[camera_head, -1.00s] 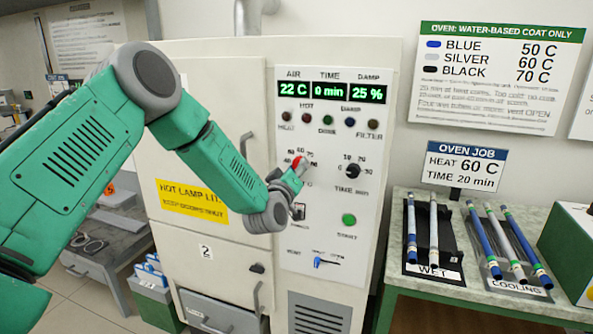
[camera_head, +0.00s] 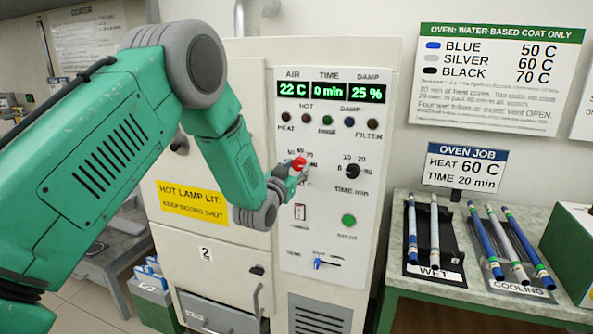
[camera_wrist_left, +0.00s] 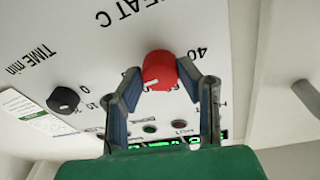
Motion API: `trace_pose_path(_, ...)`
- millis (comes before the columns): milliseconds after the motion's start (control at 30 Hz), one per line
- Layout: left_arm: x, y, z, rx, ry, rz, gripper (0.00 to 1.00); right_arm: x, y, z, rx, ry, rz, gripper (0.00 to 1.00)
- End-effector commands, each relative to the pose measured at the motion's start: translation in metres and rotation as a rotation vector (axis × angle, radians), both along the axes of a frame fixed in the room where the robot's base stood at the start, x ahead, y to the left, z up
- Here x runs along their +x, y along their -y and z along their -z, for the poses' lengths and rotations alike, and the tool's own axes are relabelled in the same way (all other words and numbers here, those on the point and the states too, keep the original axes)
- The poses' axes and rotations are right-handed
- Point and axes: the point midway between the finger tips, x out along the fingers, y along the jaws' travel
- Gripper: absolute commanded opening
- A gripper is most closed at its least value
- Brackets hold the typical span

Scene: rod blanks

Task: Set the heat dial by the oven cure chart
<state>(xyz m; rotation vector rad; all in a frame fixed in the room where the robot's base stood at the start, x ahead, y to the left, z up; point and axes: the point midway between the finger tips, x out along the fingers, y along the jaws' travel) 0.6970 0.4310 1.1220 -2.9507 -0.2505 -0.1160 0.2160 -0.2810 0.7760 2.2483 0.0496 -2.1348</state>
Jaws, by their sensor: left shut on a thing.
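The red heat dial (camera_wrist_left: 159,70) sits on the oven's white panel; it also shows in the head view (camera_head: 299,163). My left gripper (camera_head: 291,172) is shut on it, one finger on each side in the wrist view (camera_wrist_left: 162,82). The fingers and arm hide part of its scale; 40 is readable beside it, and its pointer mark is unclear. The cure chart (camera_head: 486,78) reads BLUE 50 C, SILVER 60 C, BLACK 70 C. The oven job sign (camera_head: 465,167) reads HEAT 60 C, TIME 20 min. The display (camera_head: 331,91) reads 22 C, 0 min, 25 %. My right gripper is not in view.
The black time dial (camera_head: 352,171) is right of the heat dial, with a green start button (camera_head: 348,220) below. The WET tray (camera_head: 436,272) holds a blue and a silver rod. The COOLING tray (camera_head: 518,291) holds several rods.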

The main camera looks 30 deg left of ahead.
Motion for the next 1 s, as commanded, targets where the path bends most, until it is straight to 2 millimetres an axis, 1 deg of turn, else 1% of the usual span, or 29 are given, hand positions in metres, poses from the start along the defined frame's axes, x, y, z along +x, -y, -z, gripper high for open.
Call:
trace_pose_path(33,-0.0021,0.0012,0.0087,0.021,-0.025,0.002,0.02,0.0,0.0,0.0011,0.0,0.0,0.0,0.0)
trace_pose_path(333,-0.0023,0.0007,0.0085,0.094,-0.043,0.002,0.02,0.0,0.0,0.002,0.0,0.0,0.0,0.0)
trace_pose_path(767,-0.0024,0.0006,0.0085,0.102,-0.045,0.002,0.02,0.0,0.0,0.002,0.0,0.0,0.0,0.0)
trace_pose_path(800,-0.0024,0.0006,0.0084,0.102,-0.044,0.003,0.38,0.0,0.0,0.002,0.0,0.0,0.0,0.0)
trace_pose_path(833,-0.0023,0.0005,0.0082,0.102,-0.044,0.002,0.48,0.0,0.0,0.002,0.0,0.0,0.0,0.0)
trace_pose_path(867,-0.0022,0.0005,0.0077,0.102,-0.043,0.002,0.51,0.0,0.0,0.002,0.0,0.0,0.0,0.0)
trace_pose_path(1000,-0.0021,0.0001,0.0043,0.102,-0.036,0.001,0.51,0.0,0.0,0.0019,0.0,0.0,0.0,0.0)
